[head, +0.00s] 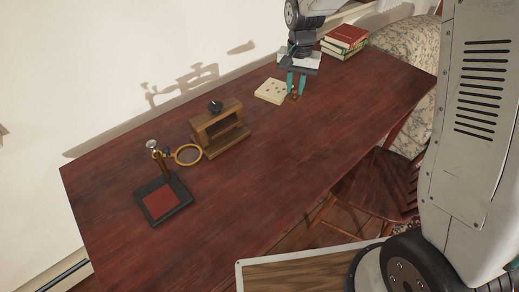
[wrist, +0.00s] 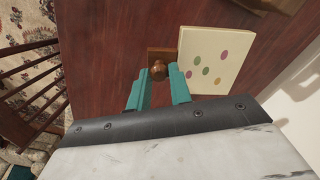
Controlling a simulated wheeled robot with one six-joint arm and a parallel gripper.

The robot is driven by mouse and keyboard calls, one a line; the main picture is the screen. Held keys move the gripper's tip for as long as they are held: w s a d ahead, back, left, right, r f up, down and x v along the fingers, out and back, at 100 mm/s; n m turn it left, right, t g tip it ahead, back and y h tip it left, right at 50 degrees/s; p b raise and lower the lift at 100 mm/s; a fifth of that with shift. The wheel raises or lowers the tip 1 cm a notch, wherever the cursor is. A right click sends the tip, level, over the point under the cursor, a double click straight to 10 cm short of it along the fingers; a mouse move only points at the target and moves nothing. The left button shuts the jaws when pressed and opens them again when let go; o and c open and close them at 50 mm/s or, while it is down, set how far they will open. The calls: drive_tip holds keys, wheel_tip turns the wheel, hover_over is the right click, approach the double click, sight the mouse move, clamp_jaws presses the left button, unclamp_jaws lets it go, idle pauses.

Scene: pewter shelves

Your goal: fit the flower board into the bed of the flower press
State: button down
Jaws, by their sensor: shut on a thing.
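The flower board (head: 271,91) is a cream square slab with coloured dots, at the far part of the desk. In the wrist view, the board (wrist: 213,61) has a brown block with a round wooden knob (wrist: 158,70) at its side. My gripper (head: 294,92) points down with its teal fingers shut on this knob. The fingers also show in the wrist view (wrist: 159,85). I cannot tell whether the board is touching the desk. The flower press (head: 220,130) is a wooden frame with a dark knob on top and an open space inside, standing near the wall.
A magnifier stand (head: 163,200) with a brass ring and a red-topped black base is left of the press. Stacked books (head: 345,38) lie at the far end. A chair (head: 375,186) stands by the right edge. The desk (head: 265,160) between board and press is clear.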

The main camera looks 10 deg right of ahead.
drive_tip(key=s+a+f+m, duration=0.1)
drive_tip(key=s+a+f, duration=0.2)
drive_tip(key=s, duration=0.6)
drive_tip(key=s+a+f+m, duration=0.2)
drive_tip(key=s+a+f, duration=0.1)
drive_tip(key=s+a, duration=0.5)
drive_tip(key=shift+s+a, duration=0.3)
drive_tip(key=shift+s, duration=0.3)
drive_tip(key=shift+s, duration=0.1)
drive_tip(key=shift+w+a+f, duration=0.3)
drive_tip(key=shift+w+f, duration=0.1)
drive_tip(key=shift+f, duration=0.45)
drive_tip(key=shift+w+a+f, duration=0.25)
drive_tip(key=shift+w+f, duration=0.1)
drive_tip(key=shift+f, duration=0.45)
drive_tip(key=shift+w+a+f, duration=0.3)
drive_tip(key=shift+w+f, duration=0.1)
drive_tip(key=shift+f, duration=0.45)
drive_tip(key=shift+w+a, duration=0.2)
drive_tip(key=shift+w, duration=0.1)
drive_tip(key=shift+w+a, duration=0.15)
drive_tip(key=shift+w, duration=0.1)
